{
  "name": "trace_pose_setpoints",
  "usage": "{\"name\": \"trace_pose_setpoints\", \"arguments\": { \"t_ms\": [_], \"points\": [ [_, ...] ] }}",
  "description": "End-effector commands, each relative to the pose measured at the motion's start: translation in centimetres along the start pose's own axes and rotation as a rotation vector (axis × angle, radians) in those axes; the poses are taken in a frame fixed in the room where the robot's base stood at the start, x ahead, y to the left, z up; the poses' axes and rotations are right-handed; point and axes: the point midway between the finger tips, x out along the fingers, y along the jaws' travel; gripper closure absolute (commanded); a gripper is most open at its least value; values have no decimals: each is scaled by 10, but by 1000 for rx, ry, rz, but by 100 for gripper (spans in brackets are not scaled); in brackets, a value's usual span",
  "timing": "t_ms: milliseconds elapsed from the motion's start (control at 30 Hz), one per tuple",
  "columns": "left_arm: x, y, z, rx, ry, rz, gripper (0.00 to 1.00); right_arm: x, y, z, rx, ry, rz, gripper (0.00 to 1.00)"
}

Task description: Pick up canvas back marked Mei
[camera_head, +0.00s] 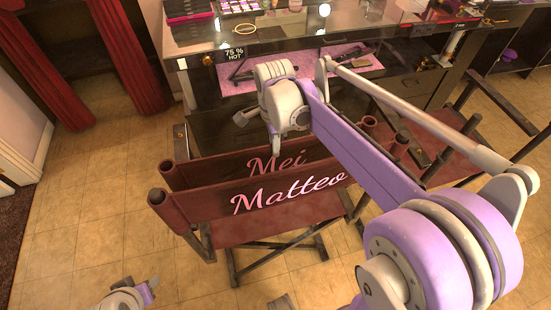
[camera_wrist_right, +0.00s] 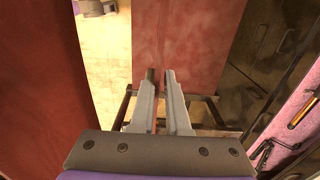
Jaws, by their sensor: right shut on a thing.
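The dark red canvas back marked Mei (camera_head: 215,171) stands upright just behind the canvas back marked Matteo (camera_head: 212,205), which hides its lower part. My right gripper (camera_head: 273,150) reaches down to the top edge of the Mei back, above its lettering. In the right wrist view its two fingers (camera_wrist_right: 160,75) are close together, with a thin strip between them. It is shut on the Mei back, though the contact itself is hard to see. My left gripper (camera_head: 132,296) is low at the bottom left, apart from the backs; its fingers are unclear.
A vanity table (camera_head: 200,42) with a pink mat (camera_head: 235,80) and small items stands behind the backs. A folding chair frame (camera_head: 290,245) stands below. Another dark red chair (camera_head: 450,165) is to the right, beyond my arm. The tiled floor (camera_head: 75,200) at left is clear.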

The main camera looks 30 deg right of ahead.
Motion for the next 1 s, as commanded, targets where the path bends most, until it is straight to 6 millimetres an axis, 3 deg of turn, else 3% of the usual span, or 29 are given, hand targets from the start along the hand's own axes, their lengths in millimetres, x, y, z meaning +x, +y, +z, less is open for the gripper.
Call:
{"name": "trace_pose_setpoints", "arguments": {
  "t_ms": [500, 900, 1000],
  "points": [
    [-20, 0, -19, 0, 16, 0, 52, -34, -1, 0, 0, 0, -2, 100],
    [-22, 0, -21, 0, 18, 0, 52, -38, 0, 0, 0, 0, -1, 100],
    [-25, 0, -24, 0, 20, 0, 52, -50, -3, 0, -11, 0, -1, 100]
  ]
}}
